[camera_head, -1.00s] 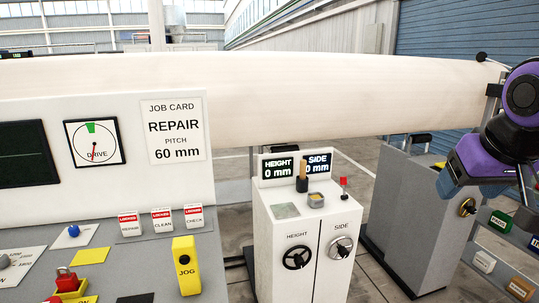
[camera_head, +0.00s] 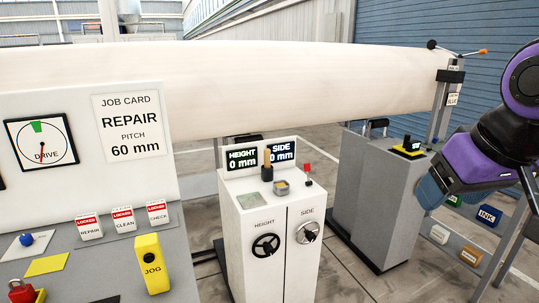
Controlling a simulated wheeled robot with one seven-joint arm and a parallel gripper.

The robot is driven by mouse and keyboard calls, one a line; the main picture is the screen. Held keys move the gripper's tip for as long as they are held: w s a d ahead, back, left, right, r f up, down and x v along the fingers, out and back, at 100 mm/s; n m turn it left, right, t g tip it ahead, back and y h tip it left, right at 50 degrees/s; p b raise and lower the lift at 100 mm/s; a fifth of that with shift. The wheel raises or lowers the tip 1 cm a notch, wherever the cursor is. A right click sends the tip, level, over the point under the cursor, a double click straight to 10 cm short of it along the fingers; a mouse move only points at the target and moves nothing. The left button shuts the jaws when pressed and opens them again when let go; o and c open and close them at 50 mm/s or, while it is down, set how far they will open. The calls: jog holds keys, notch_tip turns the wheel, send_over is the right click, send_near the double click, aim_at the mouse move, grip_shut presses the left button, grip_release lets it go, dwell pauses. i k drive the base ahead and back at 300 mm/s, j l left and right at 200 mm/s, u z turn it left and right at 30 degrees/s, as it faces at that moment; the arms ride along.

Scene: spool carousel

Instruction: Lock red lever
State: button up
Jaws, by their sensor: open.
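A small lever with a red knob (camera_head: 307,168) stands upright on the right of the top of the white cabinet (camera_head: 232,245). Another red part (camera_head: 20,291), shaped like a padlock, sits on the yellow base at the bottom left, cut by the picture's edge. I cannot tell which one the task names. A bar with an orange tip (camera_head: 482,52) and a black ball lies across the post top at the far right. My purple arm hangs at the right edge, apart from all of these. My gripper's fingertips do not show.
The grey console (camera_head: 100,260) fills the left front, with LOCKED tags (camera_head: 122,217) and a yellow JOG control (camera_head: 152,262). A pale roller (camera_head: 250,85) spans the back. A grey cabinet (camera_head: 375,205) stands right of the white one, with floor between. Labelled bins (camera_head: 490,215) are at right.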

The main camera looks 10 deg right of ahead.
aim_at(308, 167)
jog(key=i+l+u, duration=0.1)
jog(key=i+l, duration=0.4)
jog(key=i+l+u, duration=0.15)
jog(key=i+l, duration=0.35)
jog(key=i+l+u, duration=0.1)
jog(key=i+l, duration=0.5)
jog(key=i+l+u, duration=0.15)
jog(key=i+l, duration=0.3)
jog(key=l, duration=0.2)
